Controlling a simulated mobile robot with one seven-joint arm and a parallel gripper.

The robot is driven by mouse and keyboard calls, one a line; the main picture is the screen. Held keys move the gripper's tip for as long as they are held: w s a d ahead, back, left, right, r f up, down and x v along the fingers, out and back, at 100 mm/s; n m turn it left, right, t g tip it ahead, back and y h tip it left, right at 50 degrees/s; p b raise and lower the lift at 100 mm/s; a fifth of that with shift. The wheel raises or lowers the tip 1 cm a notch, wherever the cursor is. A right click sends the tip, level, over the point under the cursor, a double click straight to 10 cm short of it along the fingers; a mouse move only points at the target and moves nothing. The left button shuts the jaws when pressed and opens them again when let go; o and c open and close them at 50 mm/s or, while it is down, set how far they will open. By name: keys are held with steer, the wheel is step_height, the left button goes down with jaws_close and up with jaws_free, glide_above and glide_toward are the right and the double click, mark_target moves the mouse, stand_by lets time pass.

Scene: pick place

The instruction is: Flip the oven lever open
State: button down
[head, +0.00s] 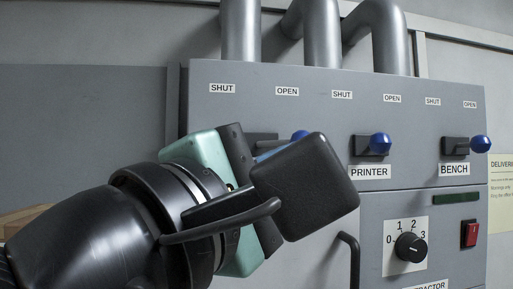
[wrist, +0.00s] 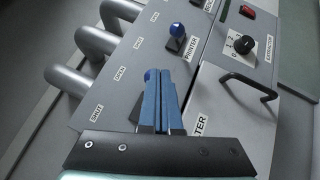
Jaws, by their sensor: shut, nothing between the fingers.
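Three levers with blue knobs stand in a row on the grey cabinet (head: 225,107), with SHUT and OPEN labels above them. No label reading OVEN shows.
Grey pipes (head: 322,35) rise from the cabinet top. Below the levers are a black handle (head: 350,255), a numbered dial (head: 410,247) and a red switch (head: 470,234). A paper notice (head: 500,190) hangs at the right. My arm covers the cabinet's lower left.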

steer(key=shift+w+d, duration=0.15)
steer(key=shift+d, duration=0.2)
steer(key=shift+f, duration=0.1)
stand_by(0.5)
